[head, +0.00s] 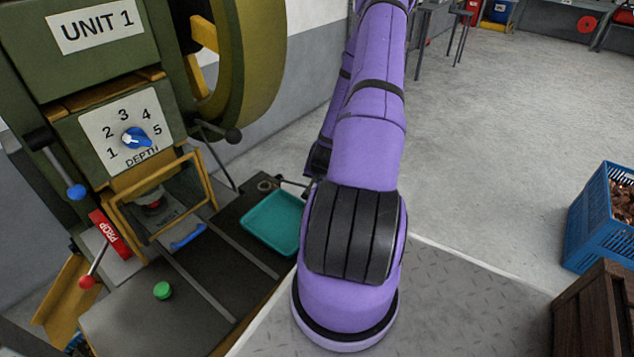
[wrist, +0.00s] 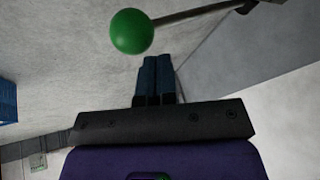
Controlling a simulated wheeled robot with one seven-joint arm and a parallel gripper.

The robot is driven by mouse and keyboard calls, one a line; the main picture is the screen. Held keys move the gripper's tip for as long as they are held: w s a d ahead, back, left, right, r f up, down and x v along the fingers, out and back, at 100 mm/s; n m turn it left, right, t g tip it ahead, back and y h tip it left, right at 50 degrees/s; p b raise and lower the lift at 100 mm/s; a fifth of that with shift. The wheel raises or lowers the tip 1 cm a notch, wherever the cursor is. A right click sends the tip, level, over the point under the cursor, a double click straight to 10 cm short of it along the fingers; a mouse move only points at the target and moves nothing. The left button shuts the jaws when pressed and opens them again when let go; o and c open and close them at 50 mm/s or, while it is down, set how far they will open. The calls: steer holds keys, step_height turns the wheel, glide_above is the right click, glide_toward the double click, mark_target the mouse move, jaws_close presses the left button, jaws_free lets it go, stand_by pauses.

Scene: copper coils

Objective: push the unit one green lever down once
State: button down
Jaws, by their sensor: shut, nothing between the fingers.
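The green lever shows in the wrist view as a round green knob (wrist: 131,31) on a thin dark rod running to the upper right. My gripper (wrist: 157,60) is shut and empty, its dark blue fingers side by side. The knob appears just beyond and to the left of the fingertips; I cannot tell whether they touch. The unit one machine carries a "UNIT 1" sign (head: 97,26) in the head view. There my purple arm hides the gripper and the green knob.
The machine also has a red-knobbed lever (head: 87,282), a blue-knobbed lever (head: 76,191), a black-knobbed lever (head: 233,135) and a green button (head: 162,290). A teal tray (head: 273,222) lies beside my arm. A blue crate (head: 590,225) and wooden crate (head: 590,315) stand right.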

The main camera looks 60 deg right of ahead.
steer(key=shift+s+a+f, duration=0.1)
steer(key=shift+s+f, duration=0.2)
steer(key=shift+f, duration=0.45)
steer(key=shift+s+f, duration=0.25)
steer(key=shift+f, duration=0.45)
stand_by(1.6)
stand_by(0.5)
steer(key=shift+w+r, duration=0.35)
steer(key=shift+r, duration=0.55)
steer(key=shift+w+r, duration=0.35)
steer(key=shift+r, duration=0.6)
steer(key=shift+w+r, duration=0.35)
steer(key=shift+r, duration=0.55)
steer(key=shift+w+d+r, duration=0.1)
steer(key=shift+w+r, duration=0.2)
steer(key=shift+r, duration=0.5)
steer(key=shift+w+d+r, duration=0.1)
steer(key=shift+w+r, duration=0.2)
steer(key=shift+r, duration=0.45)
steer(key=shift+w+d+r, duration=0.1)
steer(key=shift+w+r, duration=0.2)
steer(key=shift+r, duration=0.5)
steer(key=shift+s+a, duration=0.1)
